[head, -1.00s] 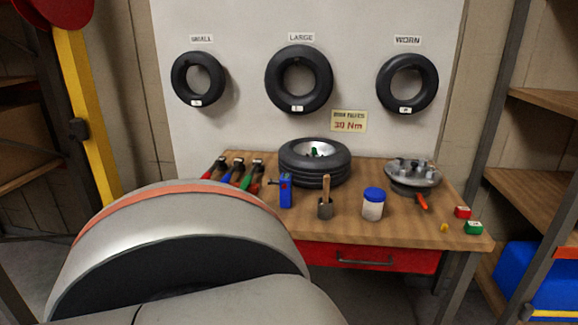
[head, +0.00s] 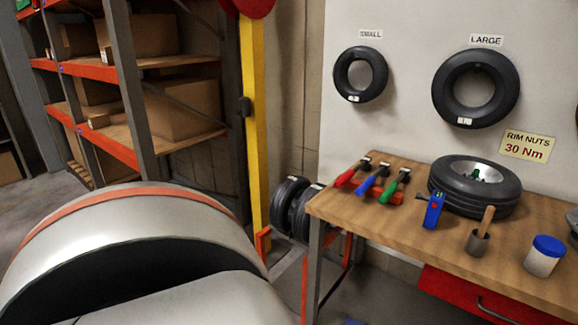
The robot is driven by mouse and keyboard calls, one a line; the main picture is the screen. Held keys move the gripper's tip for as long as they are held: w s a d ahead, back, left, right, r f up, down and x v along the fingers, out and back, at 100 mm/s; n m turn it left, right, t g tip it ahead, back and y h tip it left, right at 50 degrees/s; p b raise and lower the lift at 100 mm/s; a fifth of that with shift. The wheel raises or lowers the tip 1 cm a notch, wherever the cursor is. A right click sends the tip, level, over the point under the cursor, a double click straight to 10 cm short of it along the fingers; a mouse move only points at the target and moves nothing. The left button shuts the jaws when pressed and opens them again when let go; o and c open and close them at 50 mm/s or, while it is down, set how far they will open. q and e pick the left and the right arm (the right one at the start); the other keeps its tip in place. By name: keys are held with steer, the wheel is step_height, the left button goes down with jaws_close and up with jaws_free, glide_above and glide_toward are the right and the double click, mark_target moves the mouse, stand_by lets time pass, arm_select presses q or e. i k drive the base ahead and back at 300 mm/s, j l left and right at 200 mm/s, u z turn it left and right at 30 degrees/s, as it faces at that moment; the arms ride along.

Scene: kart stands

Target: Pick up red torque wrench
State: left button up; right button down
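The red torque wrench (head: 350,175) lies on the left end of the wooden workbench, leftmost in a row with a blue wrench (head: 371,179) and a green wrench (head: 393,188). Their dark heads point to the back, and they rest on a red holder (head: 384,195). A large grey and white part of my own arm fills the lower left of the head view, left of the bench and apart from the wrenches. Neither gripper shows in the head view.
The workbench (head: 400,235) also holds a blue device (head: 434,210), a tyre on a rim (head: 474,187), a brush in a pot (head: 480,235) and a blue-lidded jar (head: 544,256). Tyres (head: 290,205) stand left of the bench. A yellow post (head: 257,130) and shelving (head: 140,60) stand farther left.

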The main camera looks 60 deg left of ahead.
mark_target(354, 174)
steer(key=u, duration=1.5)
steer(key=j+z, duration=0.15)
steer(key=z, duration=0.25)
steer(key=j+z, duration=0.15)
steer(key=z, duration=0.3)
steer(key=j+z, duration=0.25)
steer(key=j, duration=0.25)
steer(key=k+j+z, duration=0.1)
steer(key=j+z, duration=0.15)
steer(key=j, duration=0.2)
